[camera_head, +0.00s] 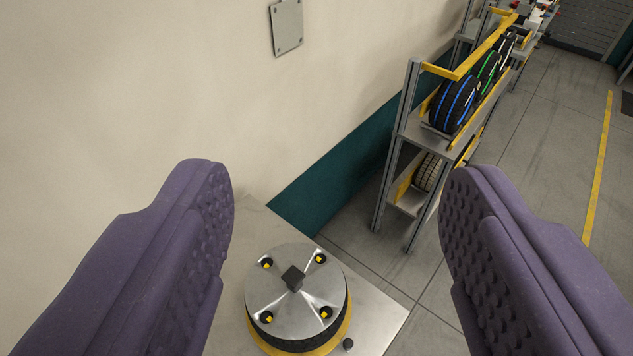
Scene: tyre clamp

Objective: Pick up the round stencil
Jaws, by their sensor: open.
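The round stencil (283,309) is a shiny metal disc with a dark square knob (292,278) at its centre and several dark holes with yellow bits in them. It lies on top of a black tyre (326,338), which sits on a yellow ring on a grey metal table (375,312). My gripper (338,235) is open, with one purple padded finger at the left and one at the right. Nothing is between the fingertips. The disc shows between and beyond the fingers, lower in the picture and nearer the left finger. The knob stands clear of both fingers.
A beige wall with a teal lower band (330,185) runs along the left behind the table. A metal rack (415,130) with yellow rails holds several tyres (454,103). Open grey floor (535,150) with a yellow line lies to the right.

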